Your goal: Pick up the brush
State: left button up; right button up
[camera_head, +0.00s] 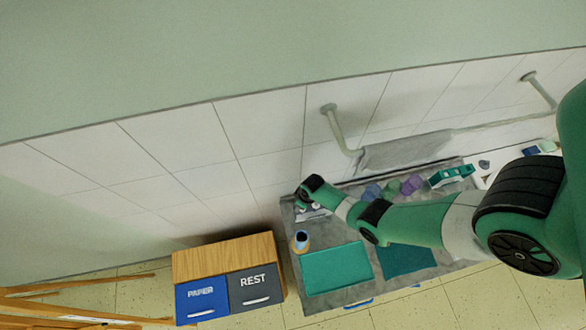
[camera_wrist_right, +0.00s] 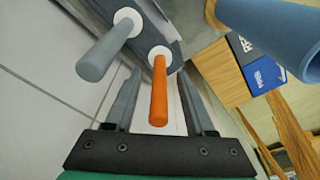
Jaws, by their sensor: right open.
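In the right wrist view an orange handle (camera_wrist_right: 158,92), possibly of a brush, stands out from a white collar on a grey holder (camera_wrist_right: 165,24). A grey handle (camera_wrist_right: 108,47) stands in another collar to its left. No bristles show, so I cannot tell which is the brush. My right gripper (camera_wrist_right: 160,85) is open, its two fingers on either side of the orange handle in the picture; contact cannot be told. In the head view my right gripper (camera_head: 308,206) is at the table's far left corner, with the handles hardly visible there. My left gripper is not in view.
A cup (camera_head: 301,241) stands close by at the table's left edge. Teal mats (camera_head: 337,268) lie on the grey table (camera_head: 364,297). Purple jars (camera_head: 411,185) and a green rack (camera_head: 451,177) stand along the back near the tiled wall. A wooden cabinet (camera_head: 222,257) stands left.

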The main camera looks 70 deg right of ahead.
grip_shut()
dwell(0.5)
